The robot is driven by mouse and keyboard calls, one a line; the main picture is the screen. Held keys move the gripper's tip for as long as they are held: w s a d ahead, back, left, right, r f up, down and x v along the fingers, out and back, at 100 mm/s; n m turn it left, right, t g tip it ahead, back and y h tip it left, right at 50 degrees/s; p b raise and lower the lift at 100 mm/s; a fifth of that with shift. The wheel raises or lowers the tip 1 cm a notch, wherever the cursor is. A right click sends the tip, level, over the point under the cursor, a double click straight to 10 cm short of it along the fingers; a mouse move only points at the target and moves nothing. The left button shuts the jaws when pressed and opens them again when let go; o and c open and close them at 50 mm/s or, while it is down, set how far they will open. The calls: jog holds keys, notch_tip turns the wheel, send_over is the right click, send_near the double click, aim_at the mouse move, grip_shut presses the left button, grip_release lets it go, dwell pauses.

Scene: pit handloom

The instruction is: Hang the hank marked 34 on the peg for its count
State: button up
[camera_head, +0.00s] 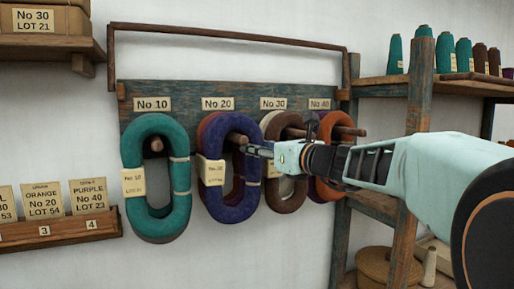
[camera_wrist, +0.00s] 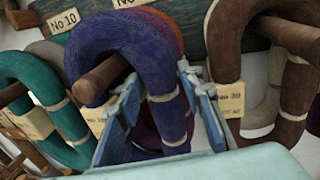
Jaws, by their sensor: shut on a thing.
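A dark purple-blue hank (camera_head: 230,205) hangs on the peg under the No 20 label (camera_head: 218,104). It also shows in the wrist view (camera_wrist: 115,40), with the wooden peg (camera_wrist: 100,78) through its loop. My gripper (camera_head: 262,150) is at its right side. In the wrist view my gripper (camera_wrist: 165,95) has a finger on each side of the hank's right strand and is shut on it. The hank's paper tag (camera_head: 213,172) is too small to read surely. I cannot make out 34 on any tag. A reddish-brown hank (camera_head: 205,130) sits behind it.
A teal hank (camera_head: 130,180) hangs under No 10, brown hanks (camera_head: 283,195) under No 30, and an orange-red hank (camera_head: 330,125) under No 40, partly behind my arm. A card rack (camera_head: 60,230) is at lower left. A shelf post (camera_head: 412,110) stands close by my arm.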

jog(key=shift+f, duration=0.55)
jog(key=o, duration=1.1)
jog(key=shift+c, duration=0.2)
jog(key=o, duration=0.3)
jog(key=shift+w+r, duration=0.1)
jog(key=shift+w, duration=0.05)
jog(key=shift+r, duration=0.1)
jog(key=v, duration=0.8)
jog(key=shift+a+r, duration=0.1)
jog(key=shift+r, duration=0.1)
